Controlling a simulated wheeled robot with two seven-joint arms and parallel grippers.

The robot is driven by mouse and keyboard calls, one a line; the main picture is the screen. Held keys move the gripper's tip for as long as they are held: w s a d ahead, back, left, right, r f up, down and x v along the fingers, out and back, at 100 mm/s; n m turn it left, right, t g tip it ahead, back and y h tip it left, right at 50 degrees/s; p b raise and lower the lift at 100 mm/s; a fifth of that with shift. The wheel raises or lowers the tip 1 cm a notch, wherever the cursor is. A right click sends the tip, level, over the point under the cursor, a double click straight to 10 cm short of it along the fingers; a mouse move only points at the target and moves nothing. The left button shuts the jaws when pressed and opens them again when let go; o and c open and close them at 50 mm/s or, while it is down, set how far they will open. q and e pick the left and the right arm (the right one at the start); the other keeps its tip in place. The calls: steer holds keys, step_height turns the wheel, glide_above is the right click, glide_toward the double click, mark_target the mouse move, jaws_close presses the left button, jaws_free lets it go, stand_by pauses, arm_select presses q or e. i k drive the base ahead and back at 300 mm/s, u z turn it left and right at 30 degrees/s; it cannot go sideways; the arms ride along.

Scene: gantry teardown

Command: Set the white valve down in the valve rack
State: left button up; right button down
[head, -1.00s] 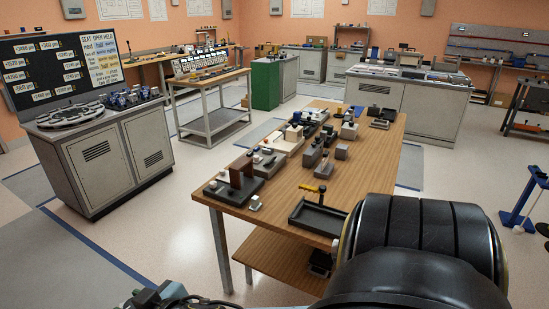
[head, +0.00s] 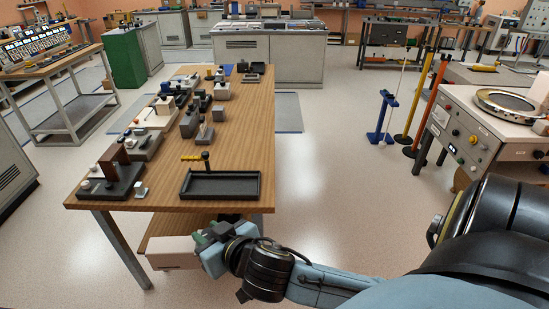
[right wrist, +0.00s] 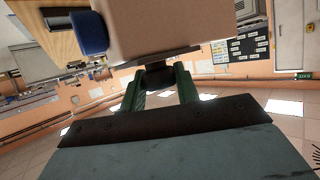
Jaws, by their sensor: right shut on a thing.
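My right gripper (head: 212,238) is at the table's near edge, below the tabletop level. It is shut on the dark stem of a pale, boxy body (head: 168,253), which looks like the white valve. In the right wrist view the pale body (right wrist: 165,30) fills the top middle, with a blue part at its left. The stem (right wrist: 156,75) sits between the green fingers (right wrist: 158,88). Part of the body is hidden by the gripper in the head view. I cannot tell which fixture is the valve rack. My left gripper is not in view.
The wooden table (head: 240,130) holds several valve-like blocks along its left side. A black tray (head: 220,194) lies at its near edge, with a yellow-handled black piece (head: 205,160) behind it. A lower shelf (head: 150,245) is under the table. Open floor (head: 330,190) lies to the right.

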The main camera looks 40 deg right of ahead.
mark_target(223, 186)
steer(key=z, duration=0.45)
steer(key=i, duration=1)
